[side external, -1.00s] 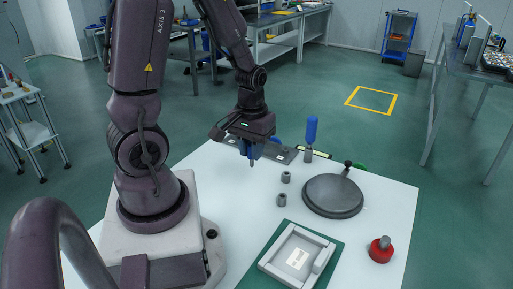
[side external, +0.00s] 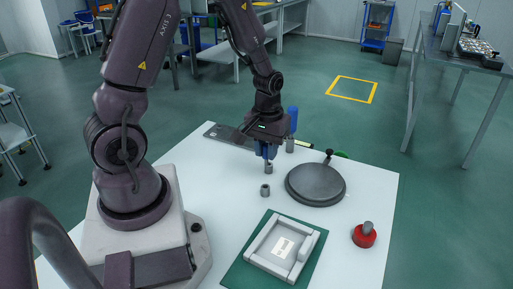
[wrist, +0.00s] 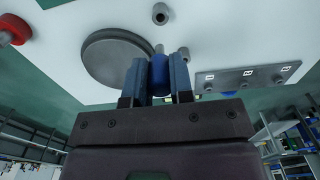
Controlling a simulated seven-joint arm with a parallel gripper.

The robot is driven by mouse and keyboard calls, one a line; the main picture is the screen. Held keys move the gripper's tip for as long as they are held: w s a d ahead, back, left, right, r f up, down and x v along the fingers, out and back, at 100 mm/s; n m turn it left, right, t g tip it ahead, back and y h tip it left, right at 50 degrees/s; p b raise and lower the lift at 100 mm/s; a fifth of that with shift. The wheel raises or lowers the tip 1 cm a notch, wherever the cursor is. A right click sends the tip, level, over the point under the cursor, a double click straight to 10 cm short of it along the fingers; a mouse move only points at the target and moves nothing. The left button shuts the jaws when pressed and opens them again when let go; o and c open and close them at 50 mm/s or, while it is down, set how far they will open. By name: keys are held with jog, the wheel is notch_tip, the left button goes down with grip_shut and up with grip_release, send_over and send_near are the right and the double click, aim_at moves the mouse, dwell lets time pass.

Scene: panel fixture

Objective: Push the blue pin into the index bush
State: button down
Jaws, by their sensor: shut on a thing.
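My gripper (side external: 267,150) is shut on the blue pin (wrist: 160,72). In the wrist view the pin's grey lower end shows past the fingertips. One small grey bush (wrist: 184,53) is just right of the pin's end in the wrist view, partly behind a finger. It also shows below the gripper in the side view (side external: 268,168). A second grey bush (side external: 265,190) stands nearer the side camera and shows at the top of the wrist view (wrist: 160,14). I cannot tell which is the index bush. The pin's end looks outside both bushes; its height is unclear.
A round grey disc (side external: 316,184) with a black knob lies right of the bushes. A grey plate with labels (wrist: 245,78) lies behind. A blue-handled piece (side external: 292,121) stands behind the gripper. A grey fixture (side external: 283,247) on a green mat and a red-based piece (side external: 364,236) are in front.

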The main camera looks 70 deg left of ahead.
jog(key=shift+f, duration=2.9)
jog(key=shift+f, duration=1.85)
jog(key=c, duration=0.9)
grip_release()
